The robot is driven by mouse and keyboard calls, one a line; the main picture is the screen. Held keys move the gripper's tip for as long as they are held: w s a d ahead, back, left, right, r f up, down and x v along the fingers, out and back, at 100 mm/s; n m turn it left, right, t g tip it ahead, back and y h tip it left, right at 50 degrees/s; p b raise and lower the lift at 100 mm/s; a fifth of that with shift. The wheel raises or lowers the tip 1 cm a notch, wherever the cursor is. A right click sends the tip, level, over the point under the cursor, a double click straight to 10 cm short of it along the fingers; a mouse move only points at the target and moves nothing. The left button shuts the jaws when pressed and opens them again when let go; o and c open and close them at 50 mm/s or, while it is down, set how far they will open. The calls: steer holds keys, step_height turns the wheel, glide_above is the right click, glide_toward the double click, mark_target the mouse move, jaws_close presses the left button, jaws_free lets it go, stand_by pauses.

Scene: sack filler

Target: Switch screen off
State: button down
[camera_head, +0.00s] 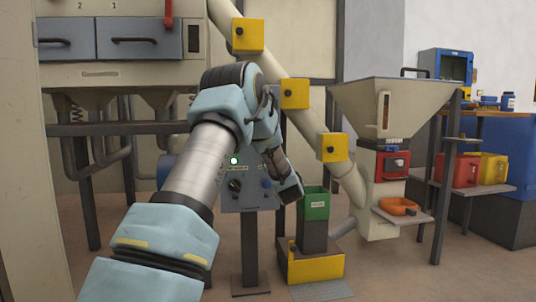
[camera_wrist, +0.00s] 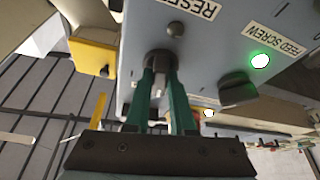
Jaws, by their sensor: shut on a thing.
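The grey-blue control panel (camera_head: 248,201) stands on a post in the head view, partly behind my arm. In the wrist view the panel (camera_wrist: 215,50) is close and tilted, with RESET and FEED SCREW labels. My gripper (camera_wrist: 160,78) has its two green fingers closed on a dark round knob (camera_wrist: 158,62) on the panel. I see no readable label for this knob. A lit green lamp (camera_wrist: 260,61) and a black knob (camera_wrist: 237,89) sit by the FEED SCREW label. A small dark button (camera_wrist: 175,29) is near RESET. The head view hides the fingertips.
A green bin (camera_head: 314,207) on a yellow-based stand is just right of the panel. Floor shows at front right.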

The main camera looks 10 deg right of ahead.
steer(key=n+g+y, duration=0.1)
steer(key=n, duration=0.2)
steer(key=n+y, duration=0.2)
steer(key=n, duration=0.2)
steer(key=shift+d+g, duration=0.1)
steer(key=shift+g, duration=0.3)
steer(key=shift+n, duration=0.5)
steer(key=c, duration=0.8)
jaws_free()
steer(key=shift+o, duration=0.2)
steer(key=p+v, duration=0.2)
steer(key=v, duration=0.9)
steer(key=shift+p, duration=0.3)
steer(key=shift+w+r, duration=0.1)
